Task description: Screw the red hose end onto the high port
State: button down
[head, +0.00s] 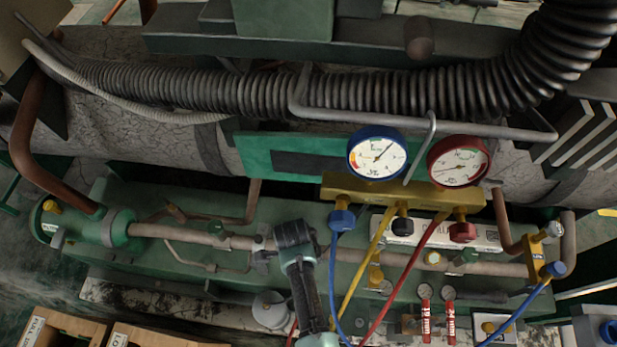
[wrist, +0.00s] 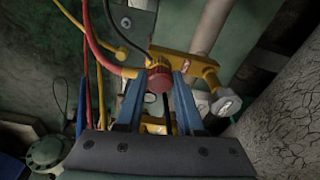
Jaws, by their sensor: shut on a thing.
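In the wrist view, the blue fingers of my gripper (wrist: 159,84) are closed on the red hose end (wrist: 158,80), a round red knurled cap. The red hose (wrist: 92,38) curves down from the upper left to it. The hose end lies against a yellow valve body (wrist: 188,64), which seems to be the high port; the exact contact between them is hidden. A grey round cap (wrist: 226,102) is on the valve's right side. In the head view, my arm covers the hose end, and the red hose (head: 412,268) hangs from the gauge manifold (head: 400,191).
A blue gauge (head: 377,154) and a red gauge (head: 459,162) stand above the manifold. A yellow hose (head: 361,265) and a blue hose (head: 333,275) hang close to my arm. Another blue hose (head: 515,315) runs to a yellow valve at the right. Wooden bins (head: 60,329) are at lower left.

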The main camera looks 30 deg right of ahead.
jog(key=m, duration=0.3)
jog(key=shift+c, duration=2.2)
grip_release()
jog(key=shift+f, duration=0.1)
jog(key=shift+r+p, duration=2.35)
jog(key=shift+r, duration=0.05)
jog(key=shift+f, duration=0.1)
